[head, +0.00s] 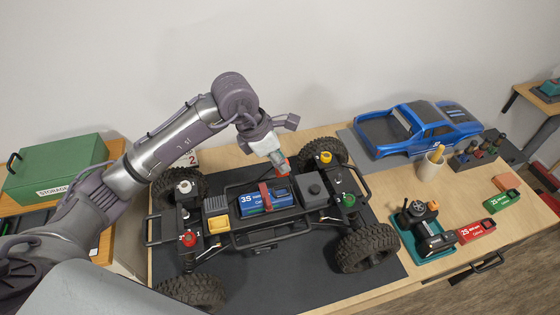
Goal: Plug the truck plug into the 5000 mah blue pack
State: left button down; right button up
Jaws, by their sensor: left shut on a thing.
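The blue pack (278,198), marked 3S, lies in the middle of the truck chassis (310,222) with a red strap (265,194) across it. My left gripper (279,163) is above the far side of the chassis, just behind the pack. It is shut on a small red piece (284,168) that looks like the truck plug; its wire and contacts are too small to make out. The red piece appears apart from the pack. The pack's capacity print is too small to read. My right gripper is out of view.
The chassis stands on a dark mat (290,288) with big tyres at its corners. A blue truck body (415,128) is at the back right. Red (476,231) and green (502,201) 2S packs and a green-based charger-like unit (424,231) lie at the right. A green storage box (57,172) is left.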

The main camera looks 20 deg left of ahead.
aim_at(276, 172)
pick_arm(q)
jog(key=shift+s+f+b, duration=0.1)
jog(key=shift+f+b, duration=2.2)
jog(key=shift+f, duration=0.45)
jog(key=shift+b, duration=0.75)
jog(key=shift+f+b, duration=1.15)
jog(key=c, duration=1)
grip_release()
jog(key=shift+r, duration=0.1)
jog(key=v, duration=1.2)
